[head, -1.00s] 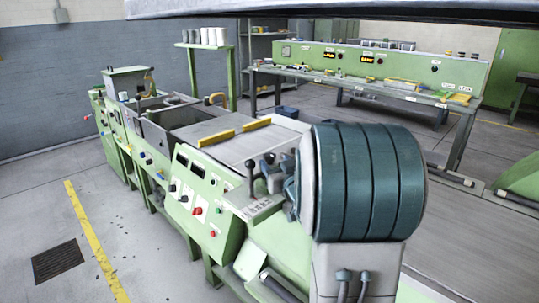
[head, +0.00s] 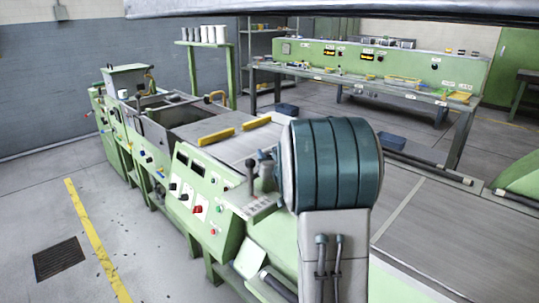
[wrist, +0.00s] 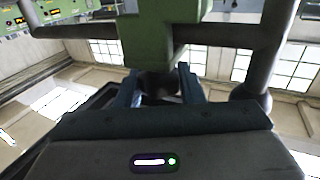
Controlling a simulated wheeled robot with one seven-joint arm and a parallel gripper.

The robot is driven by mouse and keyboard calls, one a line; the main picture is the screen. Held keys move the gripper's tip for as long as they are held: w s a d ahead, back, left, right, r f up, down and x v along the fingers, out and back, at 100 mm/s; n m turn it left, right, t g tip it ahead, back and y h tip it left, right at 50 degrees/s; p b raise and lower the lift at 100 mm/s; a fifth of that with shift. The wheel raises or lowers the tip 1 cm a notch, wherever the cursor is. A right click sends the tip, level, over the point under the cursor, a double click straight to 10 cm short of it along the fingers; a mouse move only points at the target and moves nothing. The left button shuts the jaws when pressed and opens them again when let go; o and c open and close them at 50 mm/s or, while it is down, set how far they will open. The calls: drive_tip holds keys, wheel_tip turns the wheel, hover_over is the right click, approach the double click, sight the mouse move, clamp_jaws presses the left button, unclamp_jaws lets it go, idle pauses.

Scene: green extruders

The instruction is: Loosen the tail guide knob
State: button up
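In the wrist view, a dark rounded knob (wrist: 158,83) sits under a green block (wrist: 160,35). It may be the tail guide knob; no label shows. My gripper (wrist: 160,93) has its two dark blue fingers apart, one on each side of this knob. I cannot tell whether they touch it. In the head view my gripper (head: 266,168) is small and partly hidden by my teal-banded arm, beside an upright dark lever (head: 252,176) on the green machine (head: 202,196). The knob cannot be made out there.
Dark pipes (wrist: 258,50) run close to the gripper in the wrist view. In the head view, yellow bars (head: 216,137) lie on the machine top. A green workbench (head: 400,90) stands behind. The floor at the left is clear around a drain grate (head: 58,258).

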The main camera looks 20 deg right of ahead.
drive_tip(key=shift+n+y, duration=0.7)
drive_tip(key=shift+y, duration=0.4)
drive_tip(key=o, duration=1)
drive_tip(key=s, duration=0.9)
drive_tip(key=s+b, duration=0.1)
drive_tip(key=s, duration=0.3)
drive_tip(key=shift+s+d, duration=0.3)
drive_tip(key=shift+s, duration=0.1)
